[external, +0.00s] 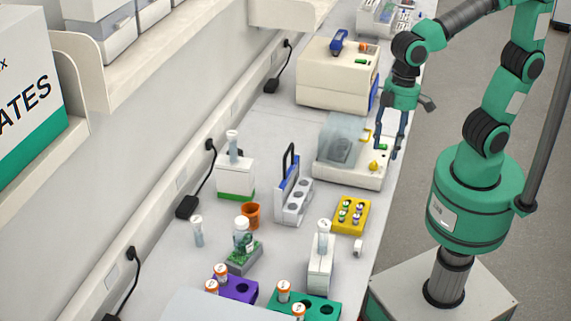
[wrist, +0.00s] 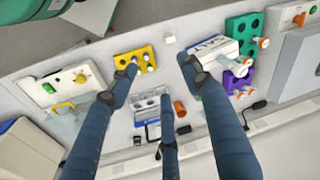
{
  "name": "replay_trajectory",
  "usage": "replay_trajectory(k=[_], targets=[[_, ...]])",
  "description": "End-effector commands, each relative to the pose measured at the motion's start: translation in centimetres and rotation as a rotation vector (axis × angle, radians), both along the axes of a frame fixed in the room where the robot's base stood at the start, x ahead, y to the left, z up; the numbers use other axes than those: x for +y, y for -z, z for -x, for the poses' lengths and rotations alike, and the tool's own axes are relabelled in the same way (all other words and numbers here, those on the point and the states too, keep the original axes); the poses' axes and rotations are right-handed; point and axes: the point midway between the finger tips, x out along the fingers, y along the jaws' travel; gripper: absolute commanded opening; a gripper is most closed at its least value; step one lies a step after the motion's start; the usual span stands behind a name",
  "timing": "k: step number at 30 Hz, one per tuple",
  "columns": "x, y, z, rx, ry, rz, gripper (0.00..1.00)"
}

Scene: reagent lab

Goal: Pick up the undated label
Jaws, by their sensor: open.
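No label with readable writing shows, so I cannot tell which thing is the undated label. A small white item (external: 358,247) lies alone on the bench beside the yellow vial rack (external: 339,215). It also shows at the top of the wrist view (wrist: 169,38), too small to read. My gripper (external: 388,152) is open and empty, hanging above the bench's right edge beside the device with the clear cover (external: 341,141). In the wrist view its fingers (wrist: 160,76) are spread over the bench, hiding parts of the yellow rack and a white block.
A grey tube rack with a blue handle (external: 293,199), an orange cup (external: 250,215), a white block holding a tube (external: 320,266), and purple (external: 240,293) and green (external: 325,306) racks stand on the bench. A beige machine (external: 325,85) is farther back.

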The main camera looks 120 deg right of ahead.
Motion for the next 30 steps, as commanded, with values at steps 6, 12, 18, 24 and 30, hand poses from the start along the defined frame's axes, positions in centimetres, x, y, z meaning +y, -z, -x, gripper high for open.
replay_trajectory(k=[6,12,18,24,30], targets=[[-0.1,3.2,-4.1,0.121,0.09,-0.044,0.48],[-0.1,6.8,-7.5,0.229,0.175,-0.08,0.48],[-0.2,11.1,-10.4,0.337,0.26,-0.111,0.48],[-0.4,15.7,-12.6,0.439,0.344,-0.135,0.48],[-0.4,18.8,-13.6,0.503,0.396,-0.149,0.48]])
